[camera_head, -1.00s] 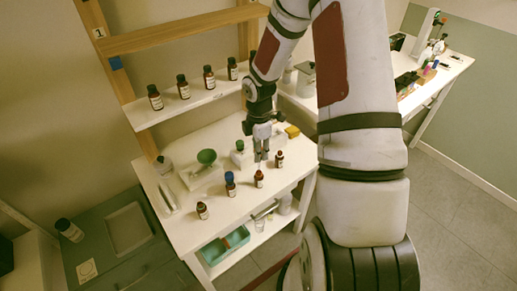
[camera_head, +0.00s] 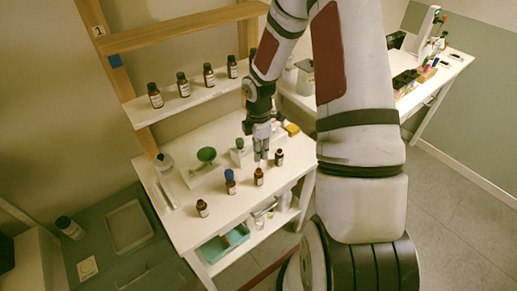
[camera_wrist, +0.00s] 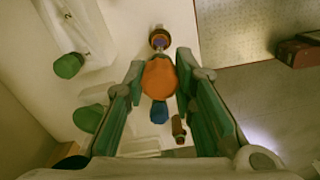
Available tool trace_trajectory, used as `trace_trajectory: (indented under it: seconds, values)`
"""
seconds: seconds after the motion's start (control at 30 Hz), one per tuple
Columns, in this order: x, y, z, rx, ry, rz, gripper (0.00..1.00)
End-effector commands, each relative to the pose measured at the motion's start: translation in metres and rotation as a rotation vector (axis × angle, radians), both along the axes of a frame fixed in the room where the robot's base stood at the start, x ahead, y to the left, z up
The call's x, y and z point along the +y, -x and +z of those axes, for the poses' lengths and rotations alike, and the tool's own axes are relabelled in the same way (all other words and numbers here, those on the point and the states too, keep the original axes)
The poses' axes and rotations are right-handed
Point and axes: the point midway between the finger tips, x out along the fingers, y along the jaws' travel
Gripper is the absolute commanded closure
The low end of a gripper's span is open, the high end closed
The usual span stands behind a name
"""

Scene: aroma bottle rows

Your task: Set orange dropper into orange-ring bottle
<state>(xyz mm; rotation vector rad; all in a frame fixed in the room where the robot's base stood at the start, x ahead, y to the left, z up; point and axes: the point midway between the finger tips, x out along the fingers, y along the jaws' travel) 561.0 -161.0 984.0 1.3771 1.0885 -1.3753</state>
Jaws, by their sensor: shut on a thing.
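My gripper (camera_wrist: 158,85) is shut on the orange dropper (camera_wrist: 160,78), whose round orange bulb fills the space between the fingers. Its thin stem points at the mouth of a dark bottle (camera_wrist: 159,38) in the wrist view. In the head view my gripper (camera_head: 261,156) is just above a small brown bottle (camera_head: 258,177) in the row on the white table. I cannot tell whether the stem tip is inside the neck. Its ring colour is unclear.
Nearby on the white table (camera_head: 222,215) stand a blue-topped bottle (camera_head: 230,182), a brown bottle (camera_head: 202,208) at the front left and another (camera_head: 278,158) at right. A green-topped item (camera_head: 206,156) is behind. Several dark bottles line the shelf (camera_head: 196,97) above.

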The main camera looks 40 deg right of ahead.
Motion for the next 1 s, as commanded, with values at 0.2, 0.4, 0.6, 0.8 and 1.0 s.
trace_trajectory:
  seconds: [0.2,0.4,0.6,0.8,1.0]
  values:
    - [0.0,0.0,-0.007,0.0,0.0,0.001,0.83]
    - [0.001,0.0,-0.014,0.001,0.0,0.002,0.83]
    - [0.001,0.0,-0.02,0.001,0.0,0.001,0.83]
    - [0.0,0.0,-0.026,0.0,0.0,0.0,0.83]
    - [0.0,0.0,-0.033,0.001,0.0,0.0,0.83]
